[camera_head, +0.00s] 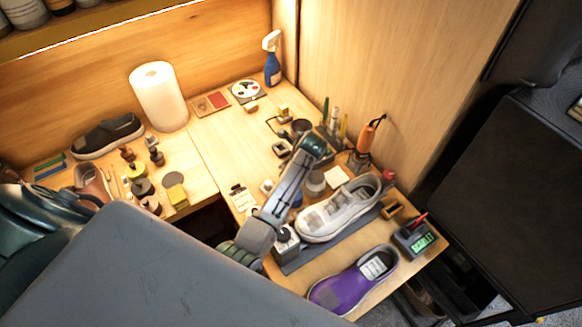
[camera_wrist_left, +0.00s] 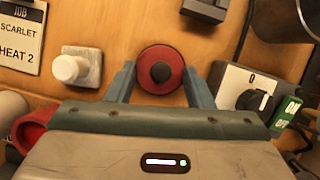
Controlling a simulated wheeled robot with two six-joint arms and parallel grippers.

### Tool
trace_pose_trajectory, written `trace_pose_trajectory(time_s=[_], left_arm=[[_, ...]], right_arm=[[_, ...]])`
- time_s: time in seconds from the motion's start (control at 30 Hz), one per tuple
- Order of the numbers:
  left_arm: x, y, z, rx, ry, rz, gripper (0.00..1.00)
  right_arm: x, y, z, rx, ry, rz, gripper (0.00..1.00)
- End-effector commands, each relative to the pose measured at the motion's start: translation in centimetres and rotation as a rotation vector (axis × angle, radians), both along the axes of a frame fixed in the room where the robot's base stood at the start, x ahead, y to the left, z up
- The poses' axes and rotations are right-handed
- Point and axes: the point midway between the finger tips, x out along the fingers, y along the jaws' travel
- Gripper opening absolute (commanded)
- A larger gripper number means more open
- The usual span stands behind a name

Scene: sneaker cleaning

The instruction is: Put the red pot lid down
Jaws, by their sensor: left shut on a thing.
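The red pot lid (camera_wrist_left: 161,69) is a round red disc with a dark knob at its middle, in the left wrist view. My left gripper (camera_wrist_left: 160,84) is shut on it, with one finger at each side. The lid appears over the wooden surface; I cannot tell whether it touches it. An open red pot (camera_wrist_left: 32,128) shows at the lower left of that view, partly hidden by my gripper. In the head view my left arm reaches over the bench, and its gripper and the lid cannot be made out. My right gripper is not in view.
A white knobbed piece (camera_wrist_left: 75,67) and a job card (camera_wrist_left: 20,30) lie left of the lid. A dial box (camera_wrist_left: 248,88) stands close on its right. A white sneaker (camera_head: 335,212) and a purple sneaker (camera_head: 352,282) lie at the bench's right. Bare wood (camera_head: 235,130) shows farther back.

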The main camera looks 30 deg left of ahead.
Motion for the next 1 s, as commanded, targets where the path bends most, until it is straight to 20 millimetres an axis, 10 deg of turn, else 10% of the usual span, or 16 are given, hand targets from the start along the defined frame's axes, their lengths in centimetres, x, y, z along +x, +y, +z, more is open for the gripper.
trace_pose_trajectory(time_s=[0.2, 0.23, 0.33, 0.73, 1.0], left_arm=[[0.0, 0.0, -0.2, 0.000, 0.001, -0.001, 0.26], [0.0, 0.0, -0.2, 0.000, 0.000, 0.000, 0.51], [0.0, 0.0, -0.2, 0.000, 0.000, 0.000, 0.69], [0.0, -0.3, 0.6, 0.000, -0.001, 0.001, 0.69], [-0.7, -2.4, 5.4, -0.003, -0.005, 0.001, 0.69]], right_arm=[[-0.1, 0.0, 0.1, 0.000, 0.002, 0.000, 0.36], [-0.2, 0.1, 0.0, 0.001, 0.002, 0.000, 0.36], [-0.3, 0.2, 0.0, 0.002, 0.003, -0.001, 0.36], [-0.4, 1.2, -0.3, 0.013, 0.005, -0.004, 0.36], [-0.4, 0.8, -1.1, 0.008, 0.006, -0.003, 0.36]])
